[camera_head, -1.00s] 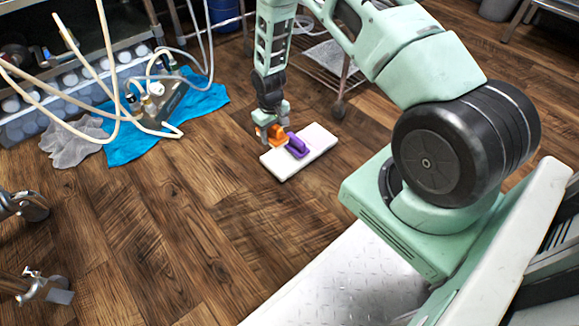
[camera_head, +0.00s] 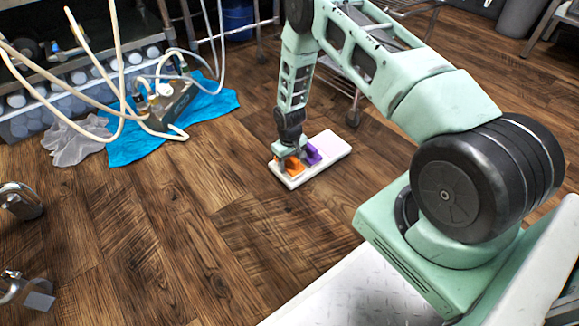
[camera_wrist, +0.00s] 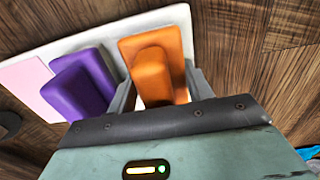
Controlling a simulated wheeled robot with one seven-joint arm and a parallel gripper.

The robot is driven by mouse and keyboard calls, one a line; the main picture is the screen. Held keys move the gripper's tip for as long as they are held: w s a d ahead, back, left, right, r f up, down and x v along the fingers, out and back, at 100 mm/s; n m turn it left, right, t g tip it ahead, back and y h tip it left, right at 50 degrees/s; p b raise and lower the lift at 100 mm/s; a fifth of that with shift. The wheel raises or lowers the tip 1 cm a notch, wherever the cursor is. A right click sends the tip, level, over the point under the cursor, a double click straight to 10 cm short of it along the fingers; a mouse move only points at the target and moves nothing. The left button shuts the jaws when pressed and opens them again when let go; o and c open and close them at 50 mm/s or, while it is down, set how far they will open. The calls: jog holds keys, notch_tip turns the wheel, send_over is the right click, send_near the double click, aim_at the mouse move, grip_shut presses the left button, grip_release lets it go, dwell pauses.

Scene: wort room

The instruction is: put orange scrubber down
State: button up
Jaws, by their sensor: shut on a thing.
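The orange scrubber (camera_head: 293,165) is at the near-left end of a white tray or board on the floor. It also shows in the wrist view (camera_wrist: 157,60), between the two fingers. My gripper (camera_head: 290,160) is shut on it and points down. The wrist view shows the scrubber over the white board (camera_wrist: 198,22); whether it touches the board I cannot tell. A purple scrubber (camera_head: 312,153) is on the board beside the orange one, and it shows left of it in the wrist view (camera_wrist: 82,85).
A pale pink patch (camera_head: 330,142) lies at the board's far end. A blue cloth (camera_head: 130,148) and a grey cloth (camera_head: 75,142) lie on the floor at left, with a device (camera_head: 170,105) and hoses. A wheeled rack stands behind the board. The wood floor in front is clear.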

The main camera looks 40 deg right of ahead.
jog(key=shift+f, duration=0.15)
jog(key=o, duration=0.9)
jog(key=shift+o, duration=0.2)
